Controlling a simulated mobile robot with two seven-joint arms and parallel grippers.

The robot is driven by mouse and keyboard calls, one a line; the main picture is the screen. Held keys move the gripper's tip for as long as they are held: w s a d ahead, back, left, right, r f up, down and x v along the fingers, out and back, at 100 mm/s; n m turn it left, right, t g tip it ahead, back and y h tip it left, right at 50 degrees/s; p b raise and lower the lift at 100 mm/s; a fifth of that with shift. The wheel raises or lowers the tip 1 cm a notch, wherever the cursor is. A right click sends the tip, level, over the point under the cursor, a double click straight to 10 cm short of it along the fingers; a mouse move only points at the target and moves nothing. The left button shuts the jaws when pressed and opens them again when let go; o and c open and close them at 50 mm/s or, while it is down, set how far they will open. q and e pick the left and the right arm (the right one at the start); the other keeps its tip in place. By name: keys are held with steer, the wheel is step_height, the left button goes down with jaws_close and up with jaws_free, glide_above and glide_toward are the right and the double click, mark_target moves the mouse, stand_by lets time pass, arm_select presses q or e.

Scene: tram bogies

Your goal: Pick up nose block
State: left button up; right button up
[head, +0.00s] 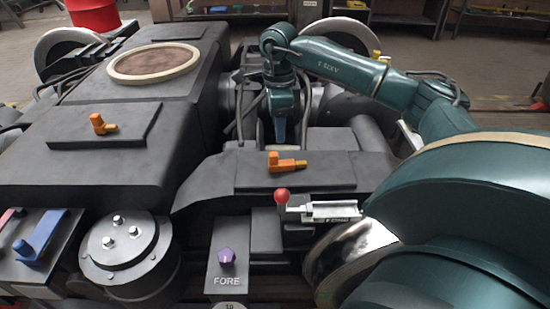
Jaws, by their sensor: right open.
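No part is marked as the nose block, and I cannot tell for certain which it is. An orange block with a brass stub (285,163) lies on the dark raised plate (320,180) at centre. A similar orange block (101,124) sits on a plate at the left. My right gripper (280,132) points down just behind the central orange block, apart from it in the picture. It is open, its fingers seen nearly edge-on, with nothing visible between them. My left gripper is not in view.
A red-knobbed lever (282,196) with a metal slide (332,210) stands in front of the plate. A purple knob (227,257) is on the FORE panel. A blue handle (40,236) and bolted drum (120,248) are front left. Wheels and cables surround the gripper.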

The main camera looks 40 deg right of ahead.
mark_target(277, 154)
step_height(277, 154, down, 6)
steer(key=shift+f+b, duration=0.25)
steer(key=shift+b, duration=0.45)
steer(key=f+b, duration=0.1)
steer(key=f, duration=0.3)
steer(key=shift+w+f+b, duration=0.2)
steer(key=shift+b, duration=0.15)
steer(key=shift+f, duration=0.45)
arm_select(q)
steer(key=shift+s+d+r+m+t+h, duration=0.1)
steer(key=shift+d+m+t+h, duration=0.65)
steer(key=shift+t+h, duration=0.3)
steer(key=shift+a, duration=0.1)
arm_select(e)
steer(key=shift+c, duration=0.4)
steer(key=shift+r, duration=0.1)
jaws_close()
